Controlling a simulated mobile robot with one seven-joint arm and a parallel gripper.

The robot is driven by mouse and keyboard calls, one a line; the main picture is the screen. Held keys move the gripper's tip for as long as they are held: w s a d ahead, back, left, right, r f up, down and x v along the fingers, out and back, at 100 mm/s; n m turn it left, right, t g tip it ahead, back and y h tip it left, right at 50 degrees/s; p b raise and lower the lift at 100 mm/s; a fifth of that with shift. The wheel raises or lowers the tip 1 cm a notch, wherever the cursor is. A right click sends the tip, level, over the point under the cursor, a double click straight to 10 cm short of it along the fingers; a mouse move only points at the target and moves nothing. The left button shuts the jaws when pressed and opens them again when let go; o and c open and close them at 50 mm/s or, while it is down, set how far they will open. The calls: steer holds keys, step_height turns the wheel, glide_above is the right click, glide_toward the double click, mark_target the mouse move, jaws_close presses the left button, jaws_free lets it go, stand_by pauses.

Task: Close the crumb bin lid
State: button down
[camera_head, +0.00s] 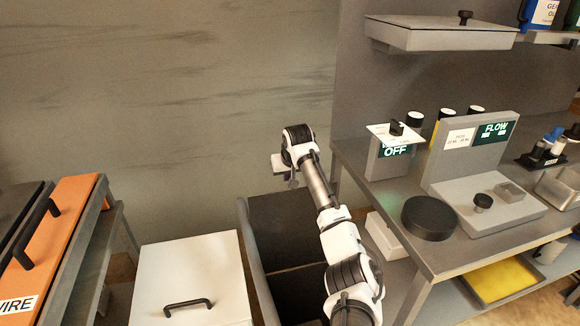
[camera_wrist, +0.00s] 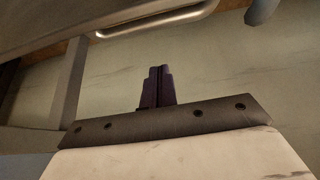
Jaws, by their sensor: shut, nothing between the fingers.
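My gripper (camera_head: 283,166) is raised above the dark open bin between the white cabinet and the right-hand bench. In the wrist view its two dark fingers (camera_wrist: 158,72) are together with nothing between them. The dark open bin (camera_head: 285,218) stands low behind my arm, which hides part of it. A thin grey panel (camera_head: 252,250) stands on edge at its left side; I cannot tell for sure whether this is the crumb bin lid. My gripper touches neither in the head view.
A white cabinet (camera_head: 195,270) with a black handle stands at the left of the bin, near an orange-topped unit (camera_head: 62,225). The bench (camera_head: 400,215) at right holds a black round knob (camera_head: 430,217) and control boxes. In the wrist view, a metal bar handle (camera_wrist: 160,20) shows ahead.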

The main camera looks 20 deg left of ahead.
steer(key=s+d, duration=0.1)
steer(key=s+d+f+p, duration=0.1)
steer(key=s, duration=0.1)
steer(key=shift+s, duration=0.1)
steer(key=shift+d, duration=0.1)
stand_by(0.6)
